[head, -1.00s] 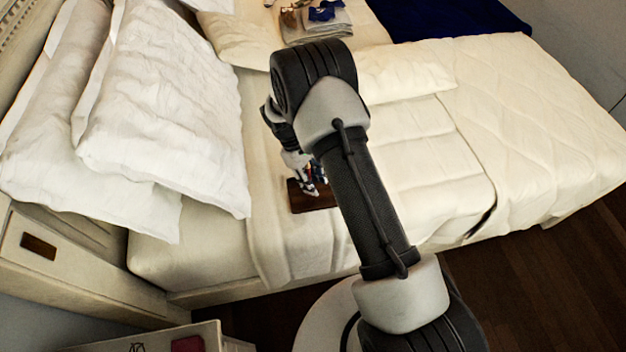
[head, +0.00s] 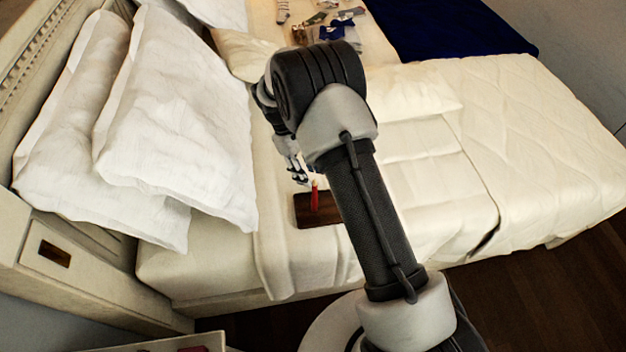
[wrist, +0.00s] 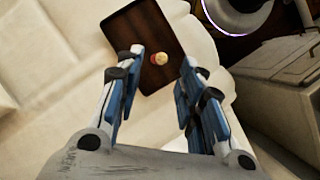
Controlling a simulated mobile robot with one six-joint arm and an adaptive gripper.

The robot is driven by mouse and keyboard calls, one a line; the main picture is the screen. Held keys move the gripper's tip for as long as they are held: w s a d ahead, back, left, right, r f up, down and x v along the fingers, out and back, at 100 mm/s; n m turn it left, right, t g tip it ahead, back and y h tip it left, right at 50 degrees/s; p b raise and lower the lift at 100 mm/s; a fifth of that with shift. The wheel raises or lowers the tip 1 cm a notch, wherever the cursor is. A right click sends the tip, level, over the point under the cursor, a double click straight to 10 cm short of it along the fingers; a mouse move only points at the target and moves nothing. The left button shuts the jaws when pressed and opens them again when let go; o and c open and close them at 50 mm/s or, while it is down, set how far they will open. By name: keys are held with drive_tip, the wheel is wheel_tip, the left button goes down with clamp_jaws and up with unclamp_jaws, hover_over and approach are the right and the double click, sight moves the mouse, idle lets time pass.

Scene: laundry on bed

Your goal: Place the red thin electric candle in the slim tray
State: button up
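The red thin electric candle (head: 314,198) stands upright on the slim dark brown wooden tray (head: 302,218), which lies on the bed near its edge. In the wrist view I look down on the candle's pale round top (wrist: 159,58), with the tray (wrist: 134,27) under it. My gripper (wrist: 162,57) is open, its blue-padded fingers spread apart with nothing between them. In the head view my gripper (head: 302,176) is just above and behind the candle, apart from it. My arm hides the tray's right end in the head view.
White pillows (head: 180,120) lie to the left of the tray. Several small items (head: 330,25) lie farther back, by a dark blue cloth (head: 450,28). A bedside cabinet (wrist: 285,95) stands beyond the bed edge. The sheet around the tray looks clear.

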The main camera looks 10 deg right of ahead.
drive_tip(key=s+d+r+m+t+y, duration=0.15)
drive_tip(key=s+r, duration=0.35)
drive_tip(key=r, duration=0.8)
drive_tip(key=s+d+r+m+t+y, duration=0.1)
drive_tip(key=s+d+r+m+t, duration=0.2)
drive_tip(key=r, duration=0.9)
drive_tip(key=s+r+m+t, duration=0.1)
drive_tip(key=s+r+m, duration=0.1)
drive_tip(key=s, duration=0.8)
drive_tip(key=s+r+m+t, duration=0.2)
drive_tip(key=s+r, duration=0.1)
drive_tip(key=s, duration=0.8)
drive_tip(key=shift+d+y, duration=0.25)
drive_tip(key=shift+y, duration=0.1)
drive_tip(key=shift+m, duration=0.25)
